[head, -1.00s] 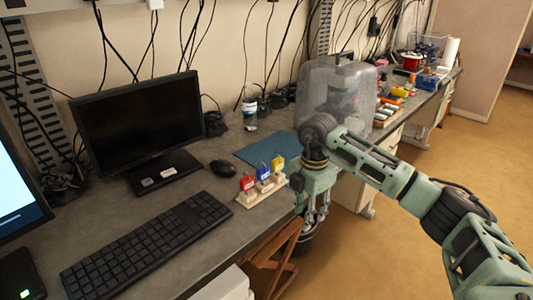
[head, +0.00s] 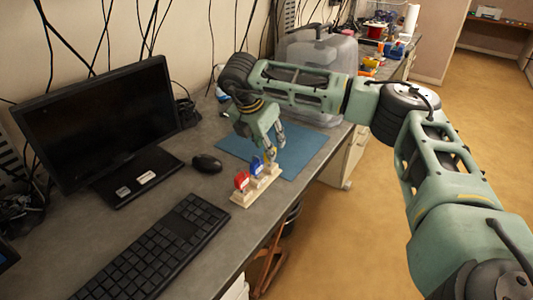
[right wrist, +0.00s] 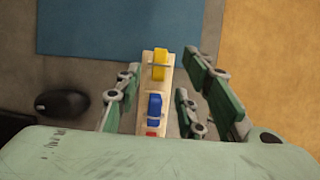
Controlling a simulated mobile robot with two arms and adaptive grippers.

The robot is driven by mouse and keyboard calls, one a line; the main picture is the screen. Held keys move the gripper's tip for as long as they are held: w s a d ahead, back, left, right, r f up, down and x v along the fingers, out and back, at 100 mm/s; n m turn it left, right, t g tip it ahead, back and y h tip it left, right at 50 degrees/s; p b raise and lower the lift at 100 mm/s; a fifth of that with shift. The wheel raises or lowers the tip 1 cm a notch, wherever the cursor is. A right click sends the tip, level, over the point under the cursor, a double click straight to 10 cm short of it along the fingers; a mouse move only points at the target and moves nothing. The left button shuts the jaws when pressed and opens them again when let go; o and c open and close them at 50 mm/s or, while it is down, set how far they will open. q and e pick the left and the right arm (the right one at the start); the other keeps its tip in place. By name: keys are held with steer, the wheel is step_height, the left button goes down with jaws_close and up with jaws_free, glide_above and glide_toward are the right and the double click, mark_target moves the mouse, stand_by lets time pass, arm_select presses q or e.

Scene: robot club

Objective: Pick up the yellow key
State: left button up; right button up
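The yellow key (right wrist: 161,64) stands at the far end of a pale wooden holder (right wrist: 168,94). In the right wrist view the blue key (right wrist: 155,106) is in the middle and the red key (right wrist: 151,134) at the near end, mostly hidden by the gripper body. The blue key (head: 257,165) and red key (head: 241,180) also show in the head view, where fingers hide most of the yellow one. My right gripper (right wrist: 163,82) is open above the holder, its fingers spread to either side of it, with nothing held. My left gripper is not in view.
The holder sits near the desk's front edge, beside a blue mat (head: 304,153). A black mouse (head: 207,163), keyboard (head: 156,246) and monitor (head: 101,119) are to the left. A translucent case (head: 318,75) stands behind my right arm.

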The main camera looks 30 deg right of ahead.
steer(key=p+x, duration=0.1)
steer(key=x, duration=0.3)
steer(key=shift+w+d+f+p, duration=0.1)
steer(key=shift+w+f+p, duration=0.2)
steer(key=shift+p, duration=0.1)
steer(key=shift+d+f, duration=0.2)
steer(key=shift+f, duration=0.2)
steer(key=shift+s, duration=0.15)
jaws_close()
